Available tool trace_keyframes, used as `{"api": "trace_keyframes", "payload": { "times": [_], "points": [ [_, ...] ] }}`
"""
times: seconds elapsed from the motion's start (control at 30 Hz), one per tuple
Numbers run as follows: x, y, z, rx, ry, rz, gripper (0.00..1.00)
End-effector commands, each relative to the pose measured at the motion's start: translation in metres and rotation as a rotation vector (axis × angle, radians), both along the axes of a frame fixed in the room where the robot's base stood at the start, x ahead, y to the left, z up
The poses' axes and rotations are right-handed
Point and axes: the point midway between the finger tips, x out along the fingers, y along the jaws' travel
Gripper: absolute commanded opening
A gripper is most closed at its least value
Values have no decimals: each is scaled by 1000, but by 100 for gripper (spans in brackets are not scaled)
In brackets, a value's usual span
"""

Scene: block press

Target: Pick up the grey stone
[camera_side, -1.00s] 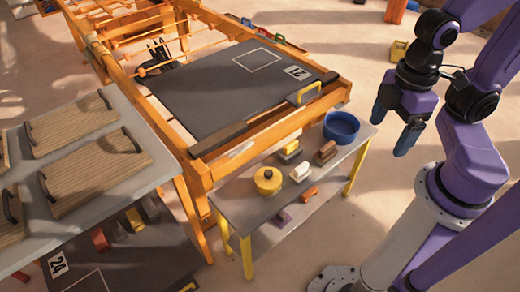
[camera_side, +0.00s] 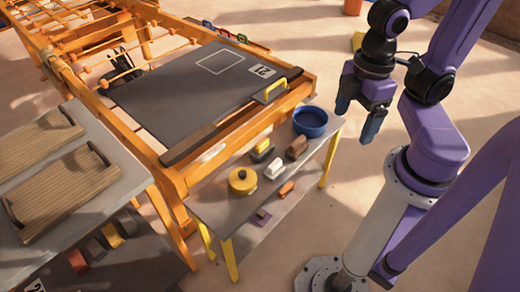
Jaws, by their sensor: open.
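My gripper (camera_side: 357,117) hangs open and empty with its fingers down, to the right of the small grey side table (camera_side: 222,213), apart from everything on it. I cannot tell for certain which thing is the grey stone. A small grey block (camera_side: 97,249) sits in a row of coloured blocks under the left table, partly shaded. A large flat dark grey slab (camera_side: 175,95) with a white rectangle outline and the number 21 lies on the orange wooden press. Both are far to the left of my gripper.
The side table holds a blue bowl (camera_side: 310,121), a yellow lidded pot (camera_side: 242,181), a white brush (camera_side: 275,171), a brown brush (camera_side: 297,147) and small coloured pieces. Wooden boards (camera_side: 70,193) with dark handles lie on the left table. Floor around my base is open.

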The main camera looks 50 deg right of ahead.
Motion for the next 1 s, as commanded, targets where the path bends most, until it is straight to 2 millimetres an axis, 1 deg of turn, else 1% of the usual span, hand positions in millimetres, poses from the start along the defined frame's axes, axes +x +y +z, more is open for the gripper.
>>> {"api": "trace_keyframes", "payload": {
  "times": [0.33,0.37,0.4,0.43,0.73,0.87,0.97,1.0],
  "points": [
    [0,0,0,0,0,0,85],
    [0,0,0,0,0,0,78],
    [0,0,0,0,0,0,65],
    [0,0,0,0,0,0,57],
    [1,1,0,0,0,-8,57],
    [15,8,-2,-2,3,-87,57],
    [38,18,-6,-5,6,-217,57],
    [49,23,-8,-5,8,-281,57]
  ]
}}
